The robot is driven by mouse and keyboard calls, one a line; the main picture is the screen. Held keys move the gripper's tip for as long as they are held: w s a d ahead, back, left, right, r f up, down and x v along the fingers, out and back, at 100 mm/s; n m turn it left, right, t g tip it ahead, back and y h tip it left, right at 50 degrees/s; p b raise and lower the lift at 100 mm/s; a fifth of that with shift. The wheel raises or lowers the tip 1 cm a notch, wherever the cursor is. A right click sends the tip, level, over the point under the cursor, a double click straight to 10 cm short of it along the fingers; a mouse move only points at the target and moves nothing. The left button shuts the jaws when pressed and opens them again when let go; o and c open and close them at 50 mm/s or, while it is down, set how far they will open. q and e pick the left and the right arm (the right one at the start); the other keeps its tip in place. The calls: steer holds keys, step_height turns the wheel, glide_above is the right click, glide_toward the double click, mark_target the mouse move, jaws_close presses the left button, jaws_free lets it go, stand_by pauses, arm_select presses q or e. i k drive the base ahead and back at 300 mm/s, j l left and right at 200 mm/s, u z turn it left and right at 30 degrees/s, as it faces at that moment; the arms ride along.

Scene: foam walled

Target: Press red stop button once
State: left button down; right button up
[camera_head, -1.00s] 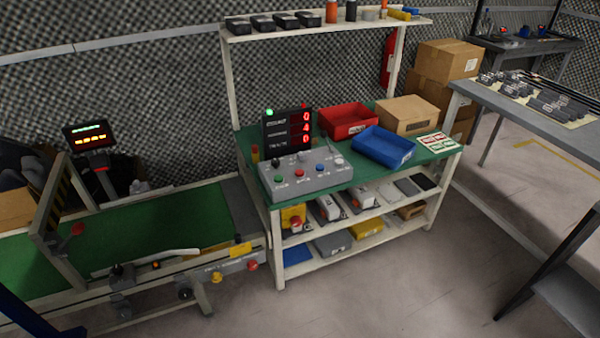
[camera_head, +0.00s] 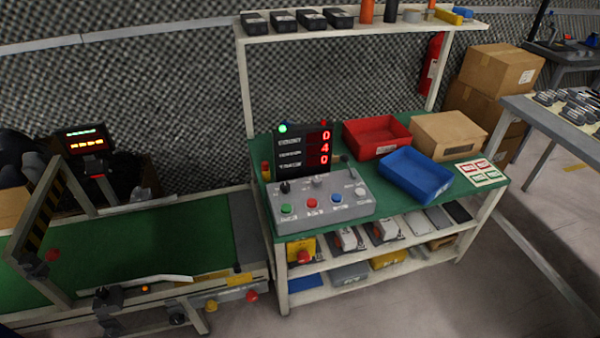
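A grey control box (camera_head: 322,205) stands at the front left of the green-topped workbench (camera_head: 440,193). On its sloped face are a green button (camera_head: 287,209), a red button (camera_head: 312,203) and a blue button (camera_head: 337,198) in a row, with a black knob (camera_head: 285,187) above. The labels are too small to read. Other red buttons show on the conveyor's front rail (camera_head: 252,295) and on a yellow box (camera_head: 303,257) on the shelf below. Neither of my grippers is in view.
A display (camera_head: 304,152) with red digits stands behind the control box. A red bin (camera_head: 376,137), a blue bin (camera_head: 416,175) and a cardboard box (camera_head: 448,135) are to its right. A green conveyor (camera_head: 150,244) is on the left. The floor (camera_head: 400,305) in front is clear.

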mark_target(312, 202)
steer(key=i+l+u, duration=0.25)
steer(key=i+l, duration=0.25)
steer(key=i+l+u, duration=0.25)
steer(key=i+l, duration=0.35)
